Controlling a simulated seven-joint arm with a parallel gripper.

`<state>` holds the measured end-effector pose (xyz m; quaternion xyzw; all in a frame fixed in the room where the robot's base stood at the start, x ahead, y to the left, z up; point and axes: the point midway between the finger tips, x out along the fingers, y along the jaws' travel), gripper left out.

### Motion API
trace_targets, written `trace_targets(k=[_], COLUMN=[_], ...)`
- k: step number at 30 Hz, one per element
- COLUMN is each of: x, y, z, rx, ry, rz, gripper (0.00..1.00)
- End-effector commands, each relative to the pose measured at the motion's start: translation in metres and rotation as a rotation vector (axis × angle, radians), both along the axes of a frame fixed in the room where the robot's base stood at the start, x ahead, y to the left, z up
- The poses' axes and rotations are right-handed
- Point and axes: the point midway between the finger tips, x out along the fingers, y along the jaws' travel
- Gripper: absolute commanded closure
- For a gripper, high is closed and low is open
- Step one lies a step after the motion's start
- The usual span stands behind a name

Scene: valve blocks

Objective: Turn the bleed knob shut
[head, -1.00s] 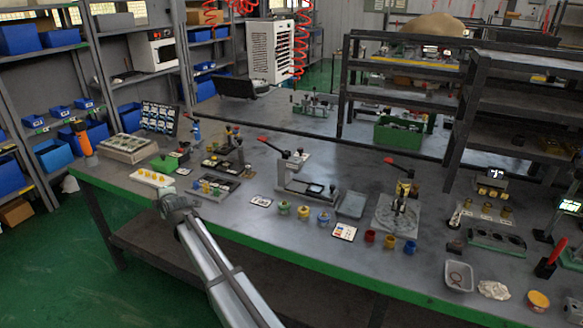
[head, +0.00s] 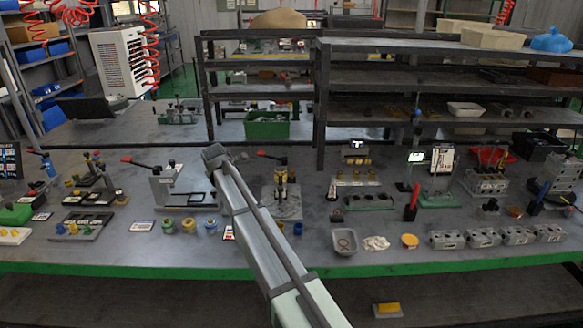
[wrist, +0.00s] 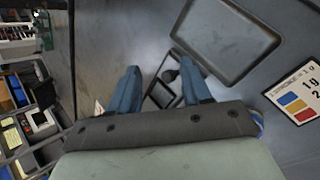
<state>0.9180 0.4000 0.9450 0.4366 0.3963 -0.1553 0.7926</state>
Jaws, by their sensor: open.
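My gripper (head: 213,155) is at the end of my pale arm, over the middle-left of the bench, beside a red-handled lever fixture (head: 180,188). Grey metal valve blocks stand in a row at the front right of the bench, such as this block (head: 482,237). A larger valve block (head: 486,181) stands behind them, and another block (head: 562,172) is at the far right. My gripper is well left of all these. I cannot make out which part is the bleed knob.
A grey tray (wrist: 181,12) and a card with coloured squares (wrist: 296,104) lie below my gripper. Dark shelves (head: 322,95) rise behind.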

Motion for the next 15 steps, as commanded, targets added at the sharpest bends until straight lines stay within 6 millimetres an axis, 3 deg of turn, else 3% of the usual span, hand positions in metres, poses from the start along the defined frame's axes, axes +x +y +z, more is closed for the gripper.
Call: trace_targets(k=[1,6,9,15], x=[0.009,0.024,0.028,0.038], y=[-0.037,-0.134,-0.177,-0.239], z=[0.004,0.011,0.015,0.022], rx=[-0.033,-0.127,-0.166,-0.19], ry=[0.013,0.065,0.097,0.182], rz=[-0.037,-0.135,-0.181,-0.252], gripper=[0.52,0.52,0.52,0.52])
